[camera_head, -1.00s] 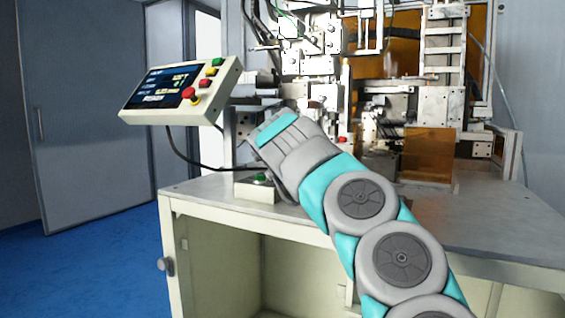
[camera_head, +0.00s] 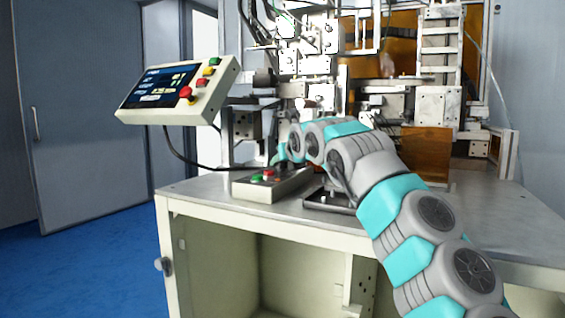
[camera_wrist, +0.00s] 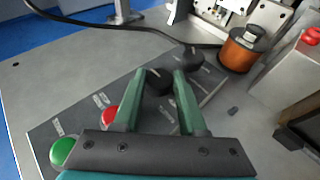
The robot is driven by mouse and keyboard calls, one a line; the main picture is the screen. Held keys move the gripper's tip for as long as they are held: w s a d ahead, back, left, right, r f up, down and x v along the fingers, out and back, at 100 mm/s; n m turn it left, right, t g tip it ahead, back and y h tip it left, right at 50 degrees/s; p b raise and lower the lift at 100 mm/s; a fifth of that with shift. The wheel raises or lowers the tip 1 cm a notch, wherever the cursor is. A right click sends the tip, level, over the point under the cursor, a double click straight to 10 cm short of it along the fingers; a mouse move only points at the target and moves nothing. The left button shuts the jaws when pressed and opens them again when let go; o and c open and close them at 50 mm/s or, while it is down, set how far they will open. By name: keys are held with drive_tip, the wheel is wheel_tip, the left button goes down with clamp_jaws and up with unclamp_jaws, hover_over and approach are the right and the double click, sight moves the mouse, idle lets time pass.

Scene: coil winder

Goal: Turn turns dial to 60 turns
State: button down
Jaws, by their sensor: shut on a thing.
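The grey control box (camera_head: 262,190) sits on the table's front left part. In the wrist view its dark top panel (camera_wrist: 72,128) carries small white labels, too small to read surely. My gripper (camera_wrist: 162,76) reaches over the panel with its two green fingers on either side of a black dial (camera_wrist: 158,83), shut on it. A second black dial (camera_wrist: 190,59) with a light pointer mark stands just beyond the fingertips. I cannot tell from the labels which is the turns dial. In the head view my gripper (camera_head: 280,157) is low behind the box, and the dials are hidden.
A green button (camera_wrist: 63,151) and a red button (camera_wrist: 109,116) sit on the same panel, near the gripper. A copper-coloured spool (camera_wrist: 240,50) stands beyond the box. The tilted screen console (camera_head: 180,90) is at the left, and the winding machine (camera_head: 440,100) fills the back.

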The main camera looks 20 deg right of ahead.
drive_tip(key=shift+c, duration=2.3)
unclamp_jaws()
drive_tip(key=b+v, duration=0.1)
drive_tip(key=v, duration=0.6)
drive_tip(key=shift+s+r, duration=0.15)
drive_tip(key=shift+s, duration=0.25)
